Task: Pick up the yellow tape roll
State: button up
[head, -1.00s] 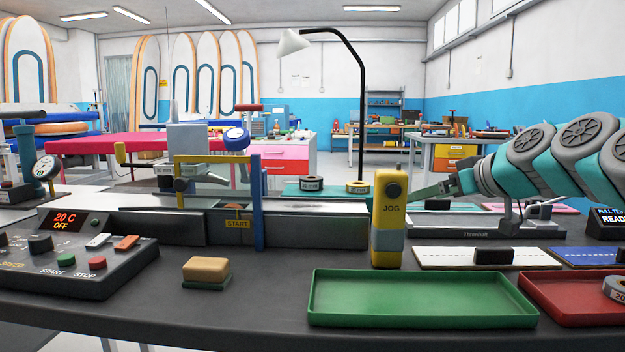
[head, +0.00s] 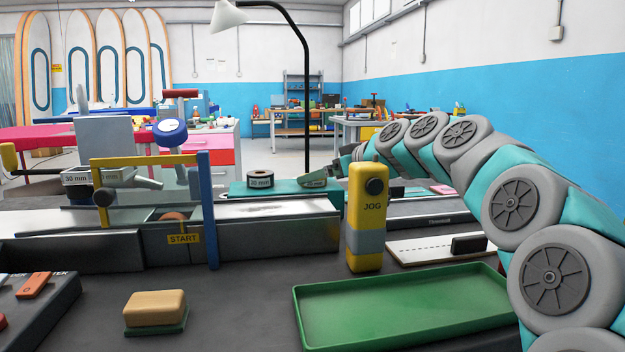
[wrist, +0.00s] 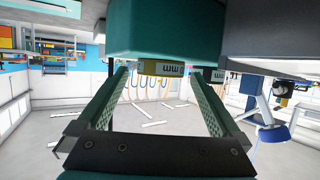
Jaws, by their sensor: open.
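The yellow tape roll (wrist: 160,68) shows in the wrist view, which looks upside down, with its label facing me. It sits against a teal block and appears between the far ends of my open fingers, with no visible contact. In the head view my gripper (head: 316,183) is low over the right end of the teal block (head: 238,190) and hides the yellow roll. My gripper (wrist: 160,84) holds nothing.
A yellow JOG post (head: 366,225) stands close in front. A black lamp pole (head: 306,110) rises behind. A green tray (head: 400,308) is empty.

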jog(key=shift+x, duration=0.85)
jog(key=c, duration=1.3)
jog(key=shift+r, duration=0.2)
